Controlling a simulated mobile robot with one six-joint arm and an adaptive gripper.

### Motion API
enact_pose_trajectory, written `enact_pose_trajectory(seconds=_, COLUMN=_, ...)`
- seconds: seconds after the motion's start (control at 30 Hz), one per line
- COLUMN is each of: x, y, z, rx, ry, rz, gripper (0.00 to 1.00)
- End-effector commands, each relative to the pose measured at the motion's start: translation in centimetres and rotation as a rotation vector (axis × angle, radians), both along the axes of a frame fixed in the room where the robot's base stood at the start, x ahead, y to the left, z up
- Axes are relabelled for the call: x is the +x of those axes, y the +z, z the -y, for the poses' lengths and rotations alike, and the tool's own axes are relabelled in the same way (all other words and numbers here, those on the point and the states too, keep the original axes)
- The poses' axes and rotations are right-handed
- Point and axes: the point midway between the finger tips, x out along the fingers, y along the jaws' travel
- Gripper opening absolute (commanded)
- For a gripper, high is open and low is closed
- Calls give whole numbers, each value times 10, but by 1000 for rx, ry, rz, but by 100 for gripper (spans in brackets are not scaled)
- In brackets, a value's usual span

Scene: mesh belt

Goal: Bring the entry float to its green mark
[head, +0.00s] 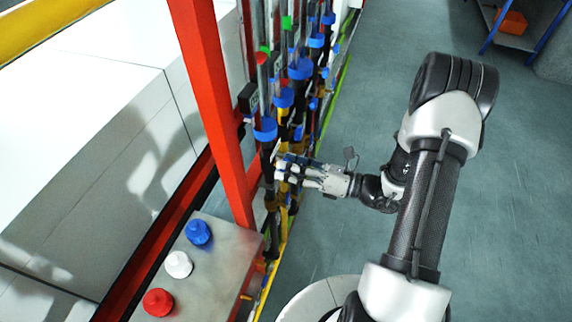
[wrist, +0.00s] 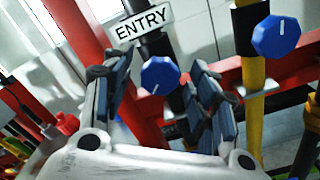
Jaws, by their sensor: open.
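The ENTRY sign (wrist: 143,22), white with black letters, sits above a blue knob (wrist: 160,75) with a white pointer line in the wrist view. My gripper (wrist: 160,68) is open, with one finger on each side of this knob in the picture. I cannot tell whether either finger touches it. In the head view my gripper (head: 280,169) reaches left to the row of pipes, below the nearest large blue cap (head: 265,130). Green bands (head: 265,50) show on some upright tubes. I cannot make out the entry float or tell which green band is its mark.
A second blue knob (wrist: 276,36) on a yellow pipe is close on the right. A red frame post (head: 215,110) stands left of the pipes. A metal box (head: 205,265) carries blue, white and red knobs. The floor (head: 400,60) right of the pipes is open.

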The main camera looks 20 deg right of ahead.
Motion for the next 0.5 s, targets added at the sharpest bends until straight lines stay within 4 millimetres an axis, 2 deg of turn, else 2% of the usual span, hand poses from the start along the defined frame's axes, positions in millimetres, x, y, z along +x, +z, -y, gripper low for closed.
enact_pose_trajectory(seconds=0.3, x=-39, y=0, z=56, rx=-1, ry=-7, rz=2, gripper=54)
enact_pose_trajectory(seconds=0.5, x=-57, y=0, z=79, rx=0, ry=-4, rz=1, gripper=54)
